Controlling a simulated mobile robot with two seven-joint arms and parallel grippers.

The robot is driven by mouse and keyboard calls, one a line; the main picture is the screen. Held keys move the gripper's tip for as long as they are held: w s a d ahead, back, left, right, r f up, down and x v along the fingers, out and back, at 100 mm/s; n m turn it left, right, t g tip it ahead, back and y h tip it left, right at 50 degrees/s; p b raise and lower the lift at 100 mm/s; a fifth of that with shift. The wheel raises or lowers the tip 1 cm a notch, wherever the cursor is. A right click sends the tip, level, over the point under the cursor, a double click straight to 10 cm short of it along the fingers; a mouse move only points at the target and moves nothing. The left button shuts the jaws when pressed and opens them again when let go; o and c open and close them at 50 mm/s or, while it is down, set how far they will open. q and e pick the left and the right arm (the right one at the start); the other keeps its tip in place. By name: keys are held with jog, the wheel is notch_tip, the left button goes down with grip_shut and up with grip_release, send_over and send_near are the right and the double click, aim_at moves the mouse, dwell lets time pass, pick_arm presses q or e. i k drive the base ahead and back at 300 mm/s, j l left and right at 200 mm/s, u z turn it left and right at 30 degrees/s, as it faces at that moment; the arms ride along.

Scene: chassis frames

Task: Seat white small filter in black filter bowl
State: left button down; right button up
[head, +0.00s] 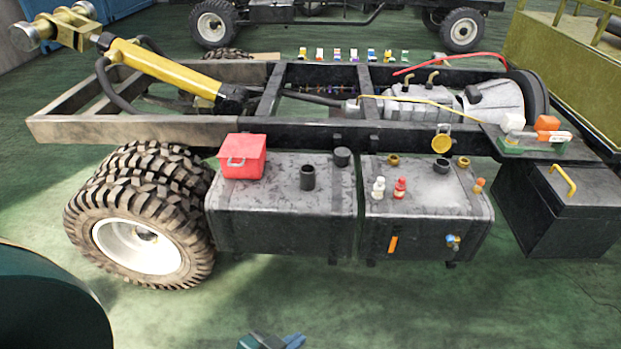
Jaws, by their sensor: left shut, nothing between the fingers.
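A small white piece (379,187), which looks like the white small filter, stands upright on the right-hand grey tank. A similar red piece (400,188) stands just right of it. A round black cup (441,166) sits on the same tank, farther back; it may be the black filter bowl, but I cannot tell for sure. A taller black cylinder (308,178) and a short black one (342,156) are on the left-hand tank. My left gripper (291,341) is shut and empty at the bottom edge, well apart from the tanks. My right gripper is out of view.
The two tanks (280,235) hang beside the chassis frame (120,130). A red box (243,160) stands on the left tank. Brass rings (393,160) and a yellow cap (441,143) are near the black cup. Large tyres (140,215) stand left. Green floor in front is clear.

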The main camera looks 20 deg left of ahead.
aim_at(307, 172)
jog(key=i+j+z, duration=0.1)
jog(key=z, duration=0.35)
jog(key=j+z, duration=0.3)
jog(key=z, duration=0.15)
jog(key=j+z, duration=0.25)
jog(key=z, duration=0.15)
jog(key=j+z, duration=0.2)
jog(key=j, duration=0.35)
jog(key=k+j+z, duration=0.2)
jog(key=j, duration=1.35)
jog(key=i, duration=0.45)
jog(key=j+z, duration=0.05)
